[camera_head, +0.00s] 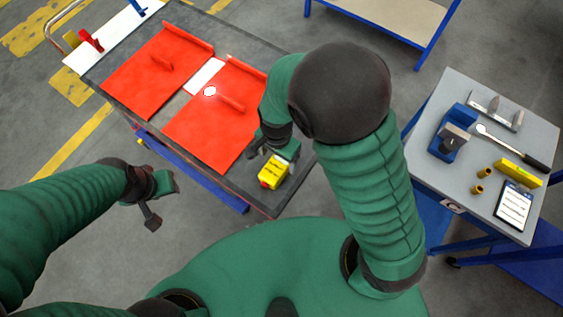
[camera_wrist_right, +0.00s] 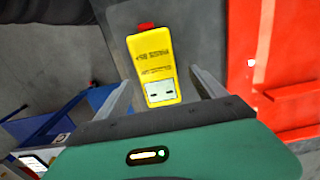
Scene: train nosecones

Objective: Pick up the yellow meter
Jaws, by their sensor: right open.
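The yellow meter (camera_head: 272,174) lies on the dark table top near its front right corner in the head view. It has a red end and a pale display panel. In the right wrist view the yellow meter (camera_wrist_right: 152,62) shows between and ahead of the two fingers.
Two red panels (camera_head: 158,72) with raised handles lie on the dark table (camera_head: 262,195), left of the meter. Floor shows between the tables.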

